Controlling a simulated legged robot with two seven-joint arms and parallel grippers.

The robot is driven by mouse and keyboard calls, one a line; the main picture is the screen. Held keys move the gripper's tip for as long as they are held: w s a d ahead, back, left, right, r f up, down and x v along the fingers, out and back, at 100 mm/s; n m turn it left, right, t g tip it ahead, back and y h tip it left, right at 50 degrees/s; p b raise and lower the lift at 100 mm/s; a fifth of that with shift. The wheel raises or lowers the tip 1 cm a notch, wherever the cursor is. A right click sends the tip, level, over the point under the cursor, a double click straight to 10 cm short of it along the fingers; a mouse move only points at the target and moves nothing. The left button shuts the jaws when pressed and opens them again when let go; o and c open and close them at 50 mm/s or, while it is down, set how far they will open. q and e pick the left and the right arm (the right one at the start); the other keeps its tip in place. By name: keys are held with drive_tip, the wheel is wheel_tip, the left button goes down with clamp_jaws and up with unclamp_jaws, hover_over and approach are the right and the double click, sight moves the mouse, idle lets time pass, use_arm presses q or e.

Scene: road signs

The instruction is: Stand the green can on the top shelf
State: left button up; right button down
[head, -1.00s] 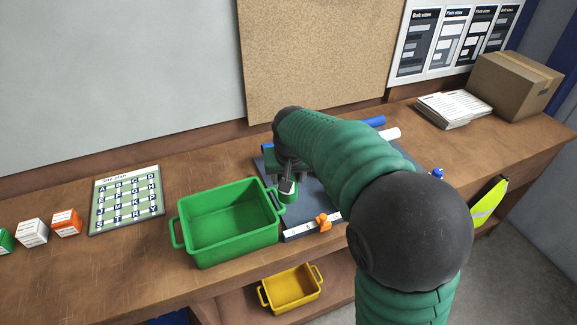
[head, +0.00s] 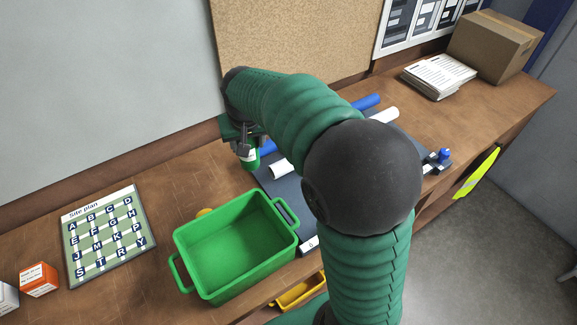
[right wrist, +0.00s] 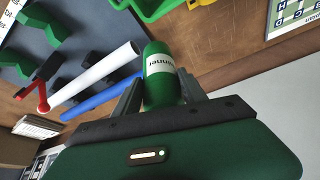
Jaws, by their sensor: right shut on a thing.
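The green can (head: 250,158) has a white label band and hangs from my right gripper (head: 245,141) behind the green crate, near the back left corner of the dark mat. In the right wrist view the green can (right wrist: 160,72) sits between the two fingers of my right gripper (right wrist: 161,95), which is shut on it. Whether the can touches anything below is unclear. My left gripper is not in view. I cannot make out a top shelf in these views.
The green crate (head: 188,248) stands on the workbench (head: 160,165), with a yellow bin (head: 300,293) lower down. Blue and white rolls (head: 383,118) lie on the dark mat. A site plan board (head: 107,237) lies left. Papers (head: 440,76) and a cardboard box (head: 495,45) are back right.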

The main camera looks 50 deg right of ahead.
sight(256, 156)
drive_tip(key=shift+d+f, duration=0.15)
drive_tip(key=shift+d, duration=0.15)
drive_tip(key=f, duration=0.6)
drive_tip(key=shift+s+d+f+p, duration=0.25)
drive_tip(key=shift+s+d+p, duration=0.05)
drive_tip(key=shift+s+d, duration=0.05)
wheel_tip(256, 156, down, 11)
drive_tip(key=shift+w+a, duration=0.2)
drive_tip(key=c, duration=1)
unclamp_jaws()
drive_tip(key=shift+f, duration=0.15)
drive_tip(key=o, duration=0.4)
drive_tip(key=shift+a, duration=0.15)
drive_tip(key=shift+c, duration=0.2)
drive_tip(key=shift+a, duration=0.15)
drive_tip(key=shift+r, duration=0.2)
